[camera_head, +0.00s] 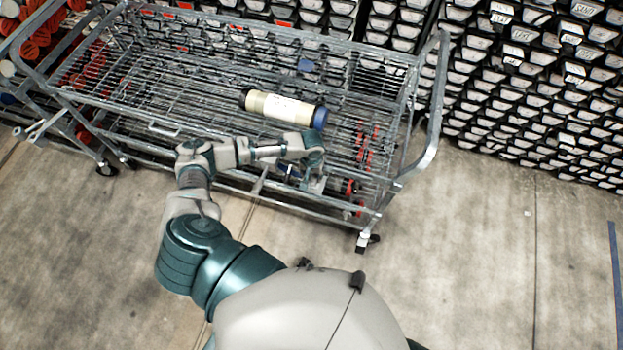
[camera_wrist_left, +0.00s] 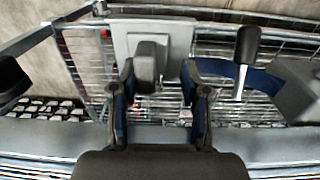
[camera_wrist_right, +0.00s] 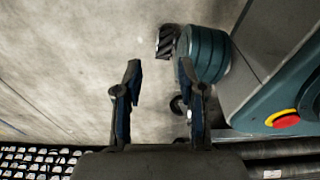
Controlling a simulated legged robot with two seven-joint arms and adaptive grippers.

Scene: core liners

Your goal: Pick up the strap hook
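A grey plate with a dark upright block, apparently the strap hook (camera_wrist_left: 147,62), sits at the cart's near rail in the left wrist view. A blue band (camera_wrist_left: 255,82) shows to its right. In the head view a small grey piece (camera_head: 316,186) is seen just below my left gripper (camera_head: 313,158), partly hidden by it. In the left wrist view my left gripper (camera_wrist_left: 158,78) is open, its fingers on either side of the dark block, with gaps showing. My right gripper (camera_wrist_right: 159,72) is open and empty above the floor.
A wire cart (camera_head: 180,85) carries a cream core liner tube (camera_head: 280,108) with a blue end. Its raised handle (camera_head: 434,120) is at right. Racks (camera_head: 540,80) of labelled liners stand behind. Bare floor (camera_head: 480,260) is free at right. A red button (camera_wrist_right: 286,122) shows in the right wrist view.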

